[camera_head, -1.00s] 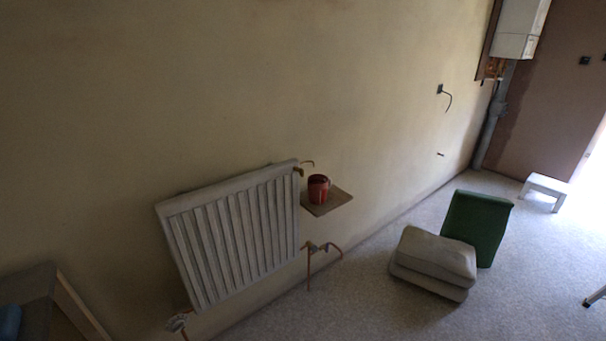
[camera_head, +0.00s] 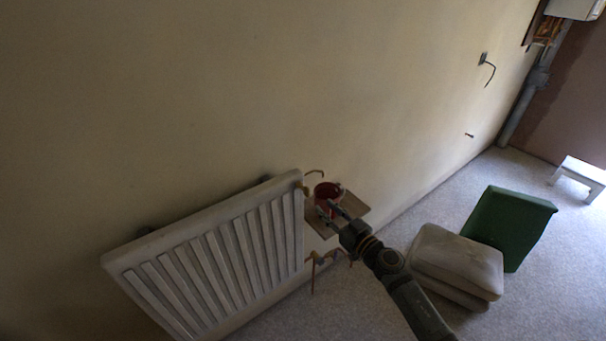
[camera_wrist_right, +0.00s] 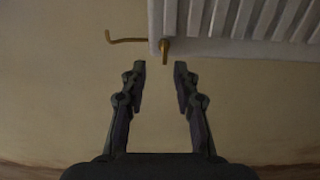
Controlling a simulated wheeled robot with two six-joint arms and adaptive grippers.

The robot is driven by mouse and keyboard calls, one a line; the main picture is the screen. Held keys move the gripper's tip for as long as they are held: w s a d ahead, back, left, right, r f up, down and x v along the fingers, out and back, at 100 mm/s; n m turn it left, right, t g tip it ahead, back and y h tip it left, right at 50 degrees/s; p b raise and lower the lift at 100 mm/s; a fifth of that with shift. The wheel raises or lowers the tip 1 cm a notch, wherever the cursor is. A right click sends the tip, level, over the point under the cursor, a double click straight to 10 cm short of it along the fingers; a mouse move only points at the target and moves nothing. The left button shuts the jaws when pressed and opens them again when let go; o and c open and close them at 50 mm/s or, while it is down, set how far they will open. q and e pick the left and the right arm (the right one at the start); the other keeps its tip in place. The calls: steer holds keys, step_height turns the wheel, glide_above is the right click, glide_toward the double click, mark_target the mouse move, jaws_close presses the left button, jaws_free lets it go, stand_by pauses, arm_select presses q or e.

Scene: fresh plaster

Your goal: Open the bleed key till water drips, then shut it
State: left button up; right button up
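The white ribbed radiator (camera_head: 215,255) is on the wall at the left of the head view; its edge also shows at the top of the wrist view (camera_wrist_right: 240,48). A short brass piece, apparently the bleed key (camera_wrist_right: 165,45), sits at its corner, with a bent brass spout (camera_wrist_right: 125,40) beside it. In the head view the spout (camera_head: 315,172) curves over a red mug (camera_head: 327,189) on a small wooden board (camera_head: 353,207). My right gripper (camera_wrist_right: 160,66) is open and empty, its fingertips just short of the key, apparently not touching. It partly covers the mug in the head view (camera_head: 327,208).
Brass and copper pipework (camera_head: 318,260) is below the board. A white stool (camera_head: 580,178) is farther right. A wire (camera_head: 489,75) hangs from the wall.

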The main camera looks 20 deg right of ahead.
mark_target(309, 194)
steer(key=x, duration=0.5)
steer(key=r+x, duration=0.1)
steer(key=x, duration=0.2)
steer(key=shift+w+a+b, duration=0.2)
steer(key=shift+a+b, duration=0.1)
steer(key=shift+a, duration=0.15)
steer(key=shift+w+a, duration=0.15)
steer(key=shift+w, duration=0.15)
steer(key=shift+w+a, duration=0.1)
steer(key=shift+w, duration=0.1)
arm_select(q)
steer(key=shift+s+a+f, duration=0.15)
steer(key=shift+s+f, duration=0.15)
steer(key=shift+s, duration=0.3)
arm_select(e)
jaws_close()
